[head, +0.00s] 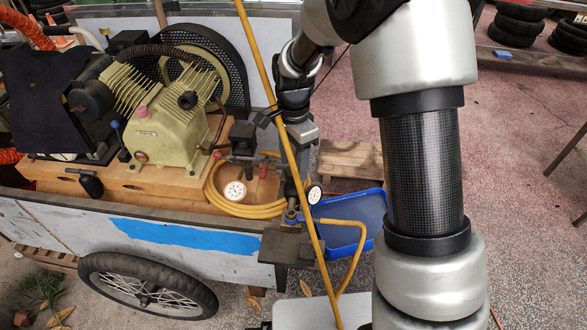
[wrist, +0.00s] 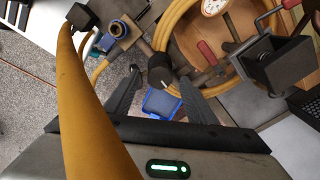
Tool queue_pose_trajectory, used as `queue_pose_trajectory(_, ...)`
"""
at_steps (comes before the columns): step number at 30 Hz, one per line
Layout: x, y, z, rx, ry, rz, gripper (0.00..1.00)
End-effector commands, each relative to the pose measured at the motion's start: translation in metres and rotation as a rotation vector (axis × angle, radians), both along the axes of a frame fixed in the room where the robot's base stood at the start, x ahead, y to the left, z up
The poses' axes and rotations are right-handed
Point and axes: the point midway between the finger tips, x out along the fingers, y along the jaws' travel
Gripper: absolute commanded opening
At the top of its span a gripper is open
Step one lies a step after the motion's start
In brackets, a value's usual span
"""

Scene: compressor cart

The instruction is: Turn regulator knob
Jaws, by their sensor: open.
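The black regulator knob (wrist: 160,70) shows in the wrist view, at the end of a metal body, with a pale mark on its face. My gripper (wrist: 160,78) is open, with one dark finger on each side of the knob. Gaps show between the knob and both fingers, so it is not gripped. In the head view my gripper (head: 291,188) points down at the cart's right end, beside a small dial gauge (head: 314,194). The knob cannot be made out there, behind the gripper and hose.
A yellow hose (wrist: 85,110) crosses close in front of the wrist camera, left of my gripper. The compressor (head: 172,120) stands on the cart, with a white gauge (head: 235,192) and coiled hose nearby. A blue tray (head: 350,215) lies beyond the cart's right end.

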Motion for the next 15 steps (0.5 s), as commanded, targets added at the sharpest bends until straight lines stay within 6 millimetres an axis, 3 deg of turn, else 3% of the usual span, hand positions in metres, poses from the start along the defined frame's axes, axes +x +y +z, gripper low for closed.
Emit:
queue_pose_trajectory(6, 0.000, 0.000, -0.017, 0.000, 0.001, 0.001, 0.51)
queue_pose_trajectory(15, 0.000, 0.000, -0.019, 0.000, 0.000, 0.001, 0.49)
